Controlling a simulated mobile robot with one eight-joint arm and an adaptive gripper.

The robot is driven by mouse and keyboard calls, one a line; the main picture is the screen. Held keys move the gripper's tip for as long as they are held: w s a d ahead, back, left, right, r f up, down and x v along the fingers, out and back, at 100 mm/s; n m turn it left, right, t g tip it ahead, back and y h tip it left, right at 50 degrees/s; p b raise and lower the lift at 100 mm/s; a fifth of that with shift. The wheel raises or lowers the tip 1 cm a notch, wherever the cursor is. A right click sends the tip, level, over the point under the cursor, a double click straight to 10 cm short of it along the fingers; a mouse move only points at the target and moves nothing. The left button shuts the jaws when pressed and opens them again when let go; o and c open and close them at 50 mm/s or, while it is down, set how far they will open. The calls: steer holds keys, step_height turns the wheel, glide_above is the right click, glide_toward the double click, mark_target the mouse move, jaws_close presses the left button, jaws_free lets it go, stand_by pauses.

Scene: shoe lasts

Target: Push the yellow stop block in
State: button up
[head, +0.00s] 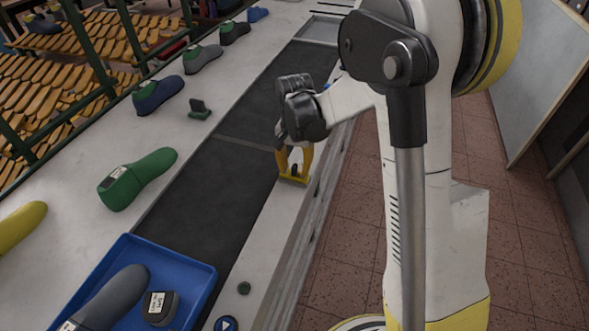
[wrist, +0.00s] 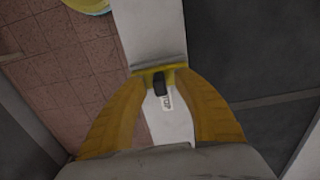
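The yellow stop block (head: 293,180) sits at the right edge of the dark conveyor belt, on the pale strip. In the wrist view it shows as a yellow bar (wrist: 147,71) with a dark knob (wrist: 164,84) and a small white label that seems to read STOP. My gripper (head: 295,158) is right above the block, pointing down, with yellow fingers. In the wrist view my gripper (wrist: 160,78) has its fingers apart, one on each side of the knob. I cannot tell whether the tips touch the block.
The belt (head: 200,185) runs away from me to a pale tray. A blue tray (head: 205,290) holds a grey last and a dark labelled piece. A green last (head: 137,180) and several others stand left of the belt.

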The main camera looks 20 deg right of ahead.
jaws_close()
steer(key=w+a, duration=0.1)
steer(key=a, duration=0.1)
steer(key=w+a, duration=0.2)
steer(key=shift+w+a, duration=0.15)
steer(key=shift+a, duration=0.05)
steer(key=shift+d, duration=0.1)
jaws_free()
steer(key=shift+r, duration=0.1)
